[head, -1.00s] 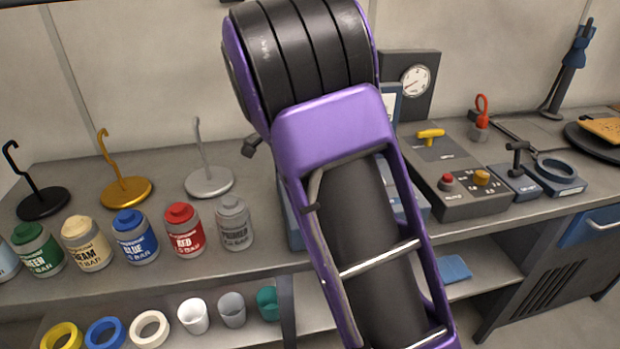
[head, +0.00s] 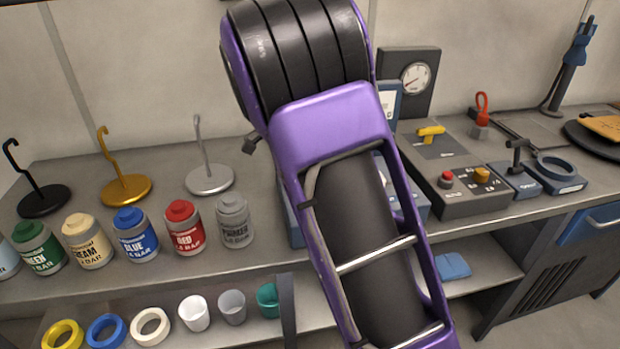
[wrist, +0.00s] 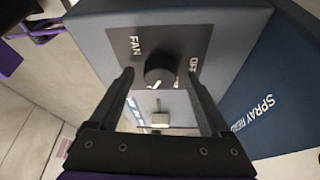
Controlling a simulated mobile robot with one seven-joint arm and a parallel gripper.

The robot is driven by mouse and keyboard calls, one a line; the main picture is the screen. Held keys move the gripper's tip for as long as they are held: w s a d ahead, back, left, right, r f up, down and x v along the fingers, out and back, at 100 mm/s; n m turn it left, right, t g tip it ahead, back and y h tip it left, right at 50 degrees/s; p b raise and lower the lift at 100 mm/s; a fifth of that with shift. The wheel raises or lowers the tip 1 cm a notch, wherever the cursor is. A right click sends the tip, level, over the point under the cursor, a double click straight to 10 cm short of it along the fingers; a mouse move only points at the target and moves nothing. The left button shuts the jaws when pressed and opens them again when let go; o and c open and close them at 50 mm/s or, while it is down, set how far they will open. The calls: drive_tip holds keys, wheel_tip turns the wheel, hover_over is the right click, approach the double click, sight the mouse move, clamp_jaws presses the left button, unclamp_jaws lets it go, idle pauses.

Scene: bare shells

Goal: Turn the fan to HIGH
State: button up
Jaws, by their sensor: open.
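The fan control is a box (wrist: 98,24) with a dark panel marked FAN and OFF in the wrist view. A round dark knob (wrist: 160,68) with a pale pointer mark sits on the panel. My gripper (wrist: 160,76) is open, with one finger to each side of the knob. I cannot tell whether the fingers touch it. The lower part of the panel and any other setting labels are partly hidden or unreadable. In the head view my arm covers most of the fan box, and my gripper is hidden there.
A blue surface marked SPRAY (wrist: 260,110) lies right of the fan box in the wrist view. In the head view, a control box (head: 470,205) with red and yellow knobs is to the right. Paint cans (head: 184,230) and hook stands (head: 125,190) are to the left.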

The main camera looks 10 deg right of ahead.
drive_tip(key=shift+r, duration=0.1)
drive_tip(key=s+p+v, duration=0.1)
drive_tip(key=p+v, duration=0.1)
drive_tip(key=v, duration=1.5)
drive_tip(key=shift+w+p, duration=0.3)
drive_tip(key=shift+w, duration=0.05)
drive_tip(key=shift+r, duration=0.15)
